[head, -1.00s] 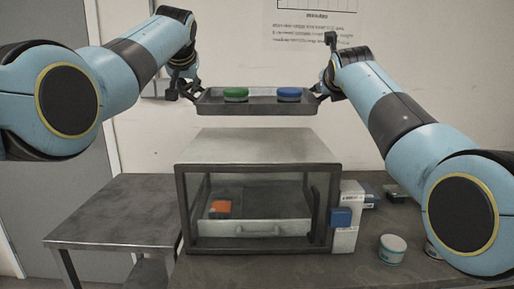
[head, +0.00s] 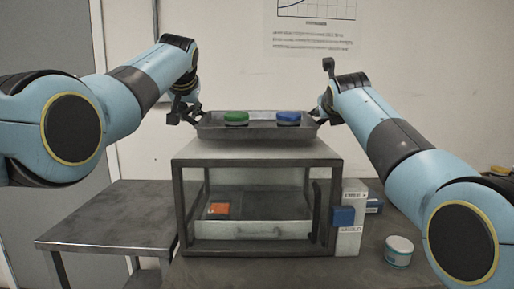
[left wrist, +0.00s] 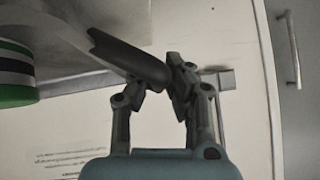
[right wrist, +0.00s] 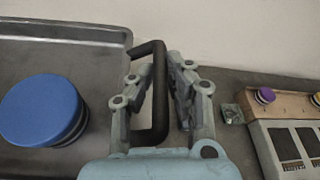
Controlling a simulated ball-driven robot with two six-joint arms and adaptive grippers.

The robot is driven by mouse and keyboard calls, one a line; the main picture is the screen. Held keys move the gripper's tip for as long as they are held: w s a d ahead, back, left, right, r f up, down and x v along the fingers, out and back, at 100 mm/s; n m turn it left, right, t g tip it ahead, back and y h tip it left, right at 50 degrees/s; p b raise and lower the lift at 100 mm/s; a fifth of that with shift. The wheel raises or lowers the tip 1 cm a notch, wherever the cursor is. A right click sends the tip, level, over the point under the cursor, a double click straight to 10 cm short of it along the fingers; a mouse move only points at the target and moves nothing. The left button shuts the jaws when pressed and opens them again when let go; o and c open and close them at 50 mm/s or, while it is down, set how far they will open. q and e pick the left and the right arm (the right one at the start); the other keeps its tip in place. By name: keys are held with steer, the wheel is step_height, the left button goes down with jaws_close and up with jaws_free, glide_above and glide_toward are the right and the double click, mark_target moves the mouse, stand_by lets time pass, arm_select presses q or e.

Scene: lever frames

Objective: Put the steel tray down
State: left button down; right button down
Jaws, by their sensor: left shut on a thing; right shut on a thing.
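The steel tray (head: 262,133) is level in the head view, at the top of the glass-fronted cabinet (head: 258,150). I cannot tell whether it touches the cabinet top. A green-lidded jar (head: 236,118) and a blue-lidded jar (head: 288,118) stand upright on it. My left gripper (head: 193,113) is shut on the tray's left handle; this dark handle (left wrist: 130,58) shows in the left wrist view. My right gripper (head: 322,108) is shut on the right handle; this black handle (right wrist: 160,100) runs between its fingers in the right wrist view.
An orange item (head: 218,209) lies inside the cabinet. A lower metal side table (head: 105,218) at left is bare. A white tub (head: 399,250) and a box with a blue part (head: 350,222) stand right of the cabinet.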

arm_select(q)
steer(key=shift+d+r, duration=0.1)
steer(key=shift+d, duration=0.25)
arm_select(e)
steer(key=shift+a+r, duration=0.2)
steer(key=shift+a, duration=0.05)
arm_select(q)
steer(key=c, duration=1.7)
jaws_free()
arm_select(e)
steer(key=c, duration=1.6)
jaws_free()
steer(key=shift+f, duration=0.1)
arm_select(q)
steer(key=o, duration=0.3)
steer(key=shift+s+a, duration=0.1)
steer(key=shift+a, duration=0.05)
arm_select(e)
steer(key=o, duration=0.3)
steer(key=shift+s+d, duration=0.1)
arm_select(q)
steer(key=shift+o, duration=0.2)
steer(key=shift+a, duration=0.1)
arm_select(e)
steer(key=shift+d, duration=0.1)
arm_select(q)
steer(key=v, duration=1.2)
arm_select(e)
steer(key=v, duration=1.2)
steer(key=shift+f, duration=0.1)
